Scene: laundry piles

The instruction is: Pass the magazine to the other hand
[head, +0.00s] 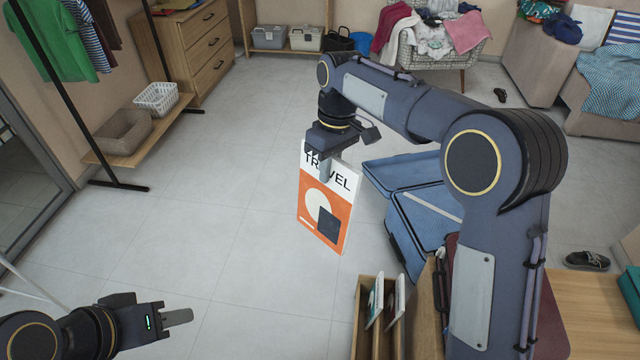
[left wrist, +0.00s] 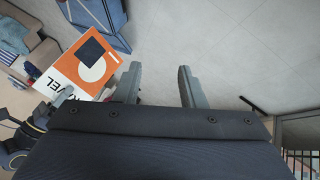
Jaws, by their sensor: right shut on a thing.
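The magazine (head: 325,213) has an orange and white cover with the word TRAVEL. My right gripper (head: 325,165) is shut on its top edge, and the magazine hangs upright above the floor in the middle of the head view. My left gripper (head: 178,318) is at the lower left of the head view, apart from the magazine and empty. In the left wrist view its two fingers (left wrist: 158,88) stand apart with only floor between them. The magazine (left wrist: 85,60) shows there to the left of the fingers, with the right gripper at its lower edge.
A wooden rack (head: 362,318) with several upright magazines stands at the bottom centre. An open blue suitcase (head: 425,205) lies behind the right arm. A clothes rail with a shelf (head: 150,138) and baskets is at the left. The floor between the grippers is clear.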

